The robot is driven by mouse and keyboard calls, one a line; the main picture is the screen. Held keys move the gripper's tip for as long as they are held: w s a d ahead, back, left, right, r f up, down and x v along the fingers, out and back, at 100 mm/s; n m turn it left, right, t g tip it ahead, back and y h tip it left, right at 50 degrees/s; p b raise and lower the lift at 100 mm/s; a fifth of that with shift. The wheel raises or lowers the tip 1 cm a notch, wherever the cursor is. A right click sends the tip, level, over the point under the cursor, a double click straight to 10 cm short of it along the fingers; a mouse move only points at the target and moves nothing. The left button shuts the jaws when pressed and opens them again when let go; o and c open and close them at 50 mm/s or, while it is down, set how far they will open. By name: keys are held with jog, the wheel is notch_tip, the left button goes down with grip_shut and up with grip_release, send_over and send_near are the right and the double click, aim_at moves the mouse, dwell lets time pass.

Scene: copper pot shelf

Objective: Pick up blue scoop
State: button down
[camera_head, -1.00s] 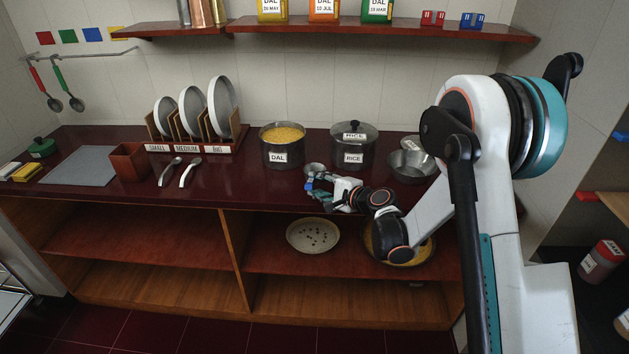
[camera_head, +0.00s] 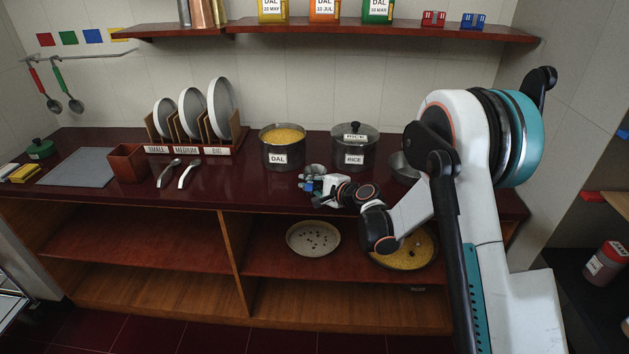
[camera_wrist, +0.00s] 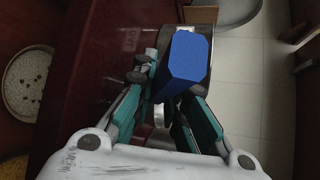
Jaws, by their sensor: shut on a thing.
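The blue scoop has a blue block-shaped handle (camera_wrist: 186,62) and a grey metal bowl (camera_head: 314,170). It is at the counter's front edge, before the rice pot. My gripper (camera_head: 307,184) is at the handle, which shows as a small blue patch in the head view. In the wrist view the teal fingers of my gripper (camera_wrist: 168,82) are closed about the blue handle, which hides part of the metal behind it. I cannot tell whether the scoop still touches the counter.
The dal pot (camera_head: 282,153) and lidded rice pot (camera_head: 354,152) stand behind my gripper. A metal bowl (camera_head: 402,168) is to the right, partly hidden by my arm. A speckled plate (camera_head: 313,238) and a yellow-filled pan (camera_head: 405,254) sit on the shelf below.

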notch_tip(320, 180, up, 20)
jog(key=p, duration=0.6)
jog(key=shift+p, duration=0.3)
dwell(0.7)
